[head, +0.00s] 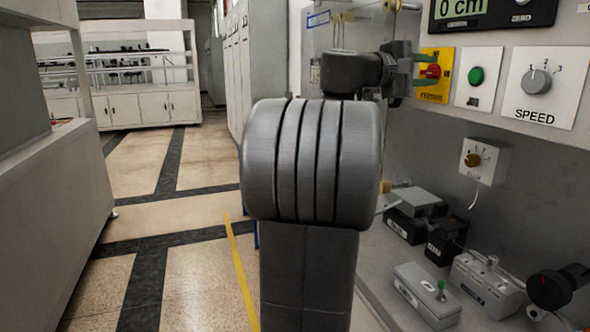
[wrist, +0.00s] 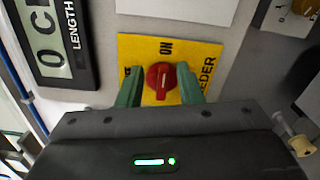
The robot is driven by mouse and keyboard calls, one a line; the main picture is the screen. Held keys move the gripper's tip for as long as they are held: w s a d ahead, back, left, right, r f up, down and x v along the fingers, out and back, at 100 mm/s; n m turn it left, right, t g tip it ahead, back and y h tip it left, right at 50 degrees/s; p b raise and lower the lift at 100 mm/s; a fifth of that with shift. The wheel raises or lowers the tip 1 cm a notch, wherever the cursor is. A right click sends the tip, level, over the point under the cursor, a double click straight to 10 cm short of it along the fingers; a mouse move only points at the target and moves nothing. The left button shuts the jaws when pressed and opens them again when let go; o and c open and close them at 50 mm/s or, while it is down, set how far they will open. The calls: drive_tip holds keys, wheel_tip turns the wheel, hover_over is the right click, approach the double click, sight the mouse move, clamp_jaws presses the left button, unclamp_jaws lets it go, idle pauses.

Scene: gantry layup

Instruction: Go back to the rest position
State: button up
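My gripper (head: 428,70) is at the wall panel in the head view, its two green fingers reaching toward a red rotary knob (head: 434,71) on a yellow plate (head: 436,54). In the wrist view the gripper (wrist: 160,90) is open. Its fingers stand on either side of the red knob (wrist: 162,78), with yellow plate showing between each finger and the knob. The plate (wrist: 205,52) carries the word ON and a partly hidden label ending in "EDER". Nothing is held between the fingers.
A green button (head: 476,75) and a SPEED dial (head: 537,81) sit right of the plate, below a length display (head: 461,8). A yellow knob box (head: 484,160) hangs lower. Several small switch boxes (head: 427,291) lie on the ledge. Open floor (head: 190,240) lies to the left.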

drive_tip(key=n+p, duration=0.2)
drive_tip(key=r+n+p, duration=0.1)
drive_tip(key=n+p, duration=0.1)
drive_tip(key=shift+w, duration=0.15)
drive_tip(key=n+p, duration=0.4)
drive_tip(key=shift+w+r+n, duration=0.25)
drive_tip(key=shift+n, duration=0.15)
drive_tip(key=shift+w+a+n+p, duration=0.1)
drive_tip(key=shift+w+n+p, duration=0.05)
drive_tip(key=shift+n+p, duration=0.95)
drive_tip(key=shift+w+a+n+p, duration=0.1)
drive_tip(key=shift+w+n+p, duration=0.05)
drive_tip(key=shift+n+p, duration=0.95)
drive_tip(key=shift+w+a+n+p, duration=0.1)
drive_tip(key=shift+w+n+p, duration=0.05)
drive_tip(key=shift+n+p, duration=0.9)
drive_tip(key=shift+f, duration=0.1)
